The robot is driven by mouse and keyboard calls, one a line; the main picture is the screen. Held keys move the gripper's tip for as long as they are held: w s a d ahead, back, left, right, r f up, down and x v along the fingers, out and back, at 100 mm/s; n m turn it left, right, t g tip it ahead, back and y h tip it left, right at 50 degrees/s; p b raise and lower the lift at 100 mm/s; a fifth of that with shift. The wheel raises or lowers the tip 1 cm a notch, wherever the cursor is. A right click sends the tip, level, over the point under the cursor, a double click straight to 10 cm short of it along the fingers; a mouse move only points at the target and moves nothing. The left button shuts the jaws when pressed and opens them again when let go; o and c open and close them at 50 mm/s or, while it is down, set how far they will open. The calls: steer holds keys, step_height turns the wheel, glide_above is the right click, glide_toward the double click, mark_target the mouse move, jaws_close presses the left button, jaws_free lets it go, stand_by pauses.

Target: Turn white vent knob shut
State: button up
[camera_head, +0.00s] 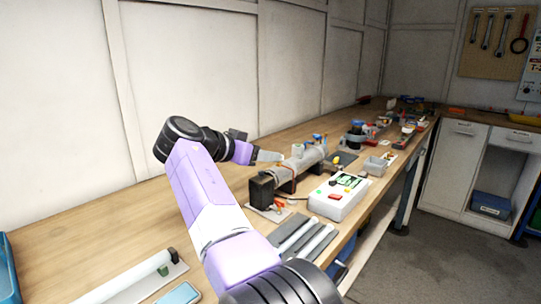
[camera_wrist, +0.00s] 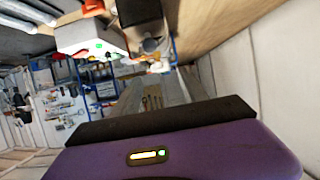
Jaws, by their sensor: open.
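The reactor is a grey horizontal cylinder (camera_head: 305,162) on the bench, with a black box (camera_head: 262,191) at its near end. A small pale cap (camera_head: 298,150) stands on top of the cylinder and looks like the white vent knob. It is too small to tell how it is turned. Blue caps (camera_head: 318,138) show farther along. My gripper (camera_head: 269,156) is open and empty, just left of the cylinder and apart from the pale cap as far as I can see. The wrist view shows my purple hand, and I cannot make out the knob there.
A white control box (camera_head: 340,196) stands right of the reactor; it also shows in the wrist view (camera_wrist: 92,38). Grey strips with white tubes (camera_head: 303,238) lie in front. Several small items crowd the bench's far end. The wall runs close along the left. The bench between wall and reactor is bare.

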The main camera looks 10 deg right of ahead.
steer(key=shift+v, duration=1.6)
